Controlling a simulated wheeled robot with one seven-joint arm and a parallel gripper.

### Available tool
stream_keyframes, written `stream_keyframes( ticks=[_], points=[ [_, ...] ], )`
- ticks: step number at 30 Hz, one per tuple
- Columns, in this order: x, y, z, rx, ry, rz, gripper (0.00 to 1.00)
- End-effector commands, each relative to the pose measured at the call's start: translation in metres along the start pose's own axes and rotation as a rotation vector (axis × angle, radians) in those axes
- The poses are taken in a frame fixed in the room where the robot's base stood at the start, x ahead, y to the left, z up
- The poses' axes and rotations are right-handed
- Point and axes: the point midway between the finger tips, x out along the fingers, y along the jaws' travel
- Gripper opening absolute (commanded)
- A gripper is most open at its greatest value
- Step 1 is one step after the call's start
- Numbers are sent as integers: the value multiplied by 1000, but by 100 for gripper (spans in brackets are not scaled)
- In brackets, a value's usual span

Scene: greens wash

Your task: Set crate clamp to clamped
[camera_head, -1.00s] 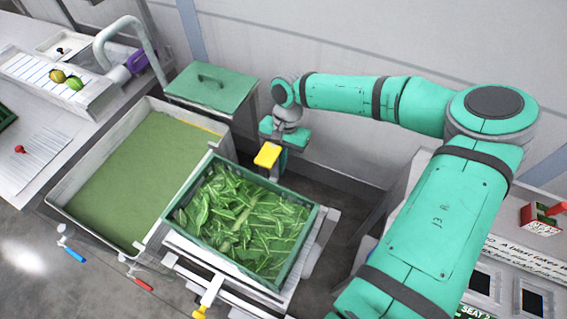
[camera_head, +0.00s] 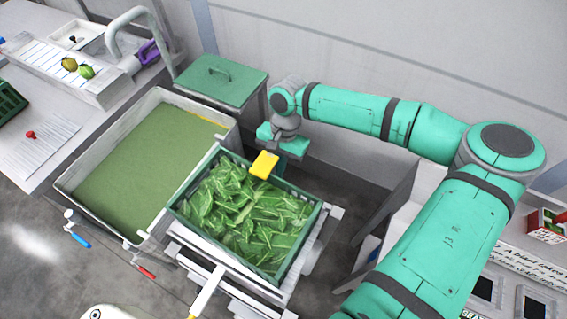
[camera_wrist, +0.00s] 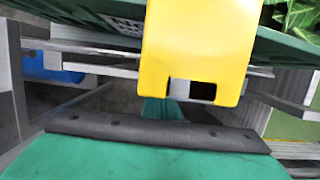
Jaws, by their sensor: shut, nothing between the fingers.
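The yellow clamp piece (camera_head: 264,164) sits at the far edge of the green crate (camera_head: 295,255), its flat top overlapping the rim. My gripper (camera_head: 284,149) is right behind the clamp, low beside the crate's far side; it is shut and empty. The yellow piece partly hides the fingers, and I cannot tell whether they touch it. In the wrist view, the yellow piece (camera_wrist: 198,45) fills the upper middle, with a notch in its lower edge, in front of the crate's side (camera_wrist: 105,14). The crate holds green leaves (camera_head: 245,212).
A basin of green water (camera_head: 150,165) stands left of the crate. A green lidded box (camera_head: 222,80) stands behind. Blue- and red-handled levers (camera_head: 78,239) are at the front. A counter with printed cards is at right. A grey wall runs behind my arm.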

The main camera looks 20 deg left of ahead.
Motion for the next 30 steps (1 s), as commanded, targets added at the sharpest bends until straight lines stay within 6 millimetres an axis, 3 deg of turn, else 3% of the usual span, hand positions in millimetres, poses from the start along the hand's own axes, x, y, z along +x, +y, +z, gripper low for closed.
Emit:
stream_keyframes(
  ticks=[15, 21, 30],
  points=[
    [-88, 0, -1, 2, 2, -6, 0],
    [-103, 1, -1, 2, 2, -5, 0],
    [-105, 1, -1, 2, 3, -4, 0]
  ],
)
